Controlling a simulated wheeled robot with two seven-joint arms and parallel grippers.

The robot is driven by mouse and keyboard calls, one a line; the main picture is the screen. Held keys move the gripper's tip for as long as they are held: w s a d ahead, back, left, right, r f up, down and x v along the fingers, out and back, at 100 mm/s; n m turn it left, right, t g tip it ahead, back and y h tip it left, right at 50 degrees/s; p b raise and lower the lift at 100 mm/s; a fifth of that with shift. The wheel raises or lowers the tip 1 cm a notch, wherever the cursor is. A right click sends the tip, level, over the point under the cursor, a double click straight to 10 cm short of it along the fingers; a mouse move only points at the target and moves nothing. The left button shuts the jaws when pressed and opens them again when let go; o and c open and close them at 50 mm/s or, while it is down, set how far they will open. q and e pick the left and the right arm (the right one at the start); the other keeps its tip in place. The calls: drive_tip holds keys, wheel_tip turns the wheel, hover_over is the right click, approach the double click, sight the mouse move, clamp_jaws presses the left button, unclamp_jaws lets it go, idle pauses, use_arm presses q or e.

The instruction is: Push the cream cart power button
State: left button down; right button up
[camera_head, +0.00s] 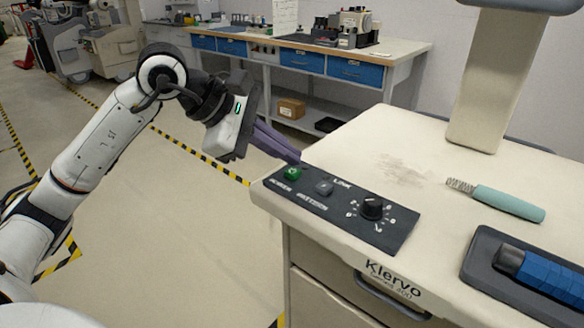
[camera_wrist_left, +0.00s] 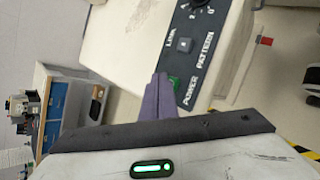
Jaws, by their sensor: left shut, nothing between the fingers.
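The cream cart (camera_head: 345,170) stands at the right with a dark control panel (camera_head: 338,235) on its near left corner. On the panel are a green power button (camera_head: 292,173), a dark pattern button (camera_head: 324,187) and a black knob (camera_head: 371,208). My left gripper (camera_head: 290,152) is shut and empty, its purple fingertips just beyond the green button; contact cannot be told. In the left wrist view the fingers (camera_wrist_left: 157,98) are together right beside the green power button (camera_wrist_left: 175,84), partly covering it. The right gripper is not in view.
A teal-handled brush (camera_head: 508,203) and a dark tray (camera_head: 482,268) with a blue tool lie on the cart top. A cream post (camera_head: 482,85) rises at its back. A workbench with blue drawers (camera_head: 300,60) stands behind. Open floor lies left of the cart.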

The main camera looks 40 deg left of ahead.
sight(286, 172)
use_arm(q)
wheel_tip(286, 172, up, 6)
drive_tip(key=p, duration=0.4)
drive_tip(key=shift+s, duration=0.1)
